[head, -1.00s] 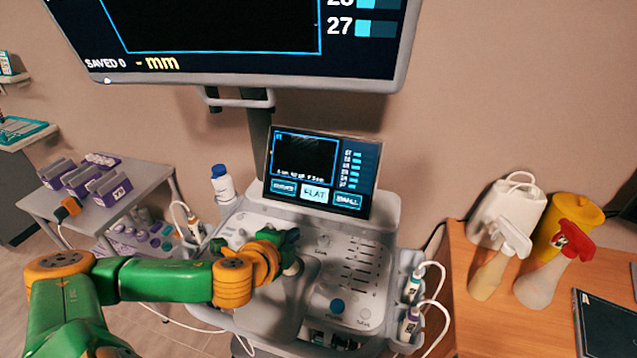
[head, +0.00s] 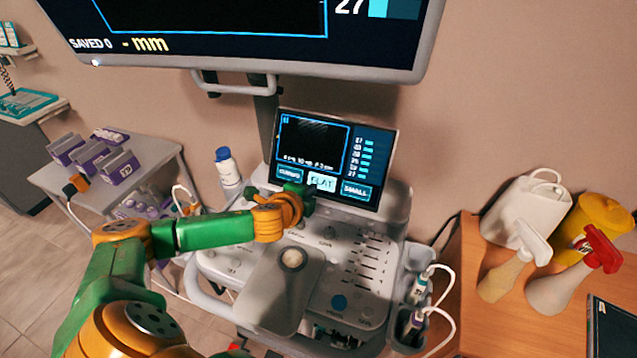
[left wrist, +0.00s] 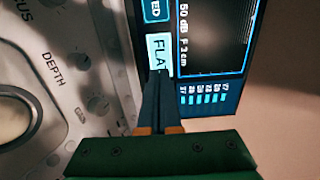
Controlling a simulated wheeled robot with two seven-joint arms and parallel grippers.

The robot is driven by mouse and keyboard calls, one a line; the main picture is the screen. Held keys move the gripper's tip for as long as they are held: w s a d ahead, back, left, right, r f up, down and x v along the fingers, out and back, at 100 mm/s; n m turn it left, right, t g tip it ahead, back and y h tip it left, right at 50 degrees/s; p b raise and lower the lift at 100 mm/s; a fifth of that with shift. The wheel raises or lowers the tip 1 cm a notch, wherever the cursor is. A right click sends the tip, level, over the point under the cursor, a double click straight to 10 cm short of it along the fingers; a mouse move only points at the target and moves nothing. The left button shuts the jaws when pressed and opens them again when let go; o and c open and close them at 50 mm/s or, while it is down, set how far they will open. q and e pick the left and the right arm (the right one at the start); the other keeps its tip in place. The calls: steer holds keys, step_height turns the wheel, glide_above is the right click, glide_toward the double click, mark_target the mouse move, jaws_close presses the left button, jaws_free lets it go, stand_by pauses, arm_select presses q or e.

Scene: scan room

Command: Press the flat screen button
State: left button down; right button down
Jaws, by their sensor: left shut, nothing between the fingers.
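The FLAT screen button (head: 321,182) is a pale lit key between two dark keys along the bottom of the small touch screen (head: 333,152) on the ultrasound console. In the left wrist view the FLAT button (left wrist: 158,52) is lit, and its lower end is hidden behind my fingers. My left gripper (head: 309,194) is just below the button in the head view. In the left wrist view the left gripper (left wrist: 158,80) is shut and empty, its tips at or very near the button; I cannot tell whether they touch. My right gripper is not in view.
A large monitor (head: 250,75) hangs above the small screen. The console panel (head: 345,275) has knobs and sliders. Probes (head: 420,290) stand in holders at its right. A wooden desk (head: 470,290) with spray bottles is at right, and a grey cart (head: 165,150) at left.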

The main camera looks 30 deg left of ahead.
mark_target(322, 182)
arm_select(q)
steer(key=x, duration=0.6)
steer(key=shift+w+f, duration=0.1)
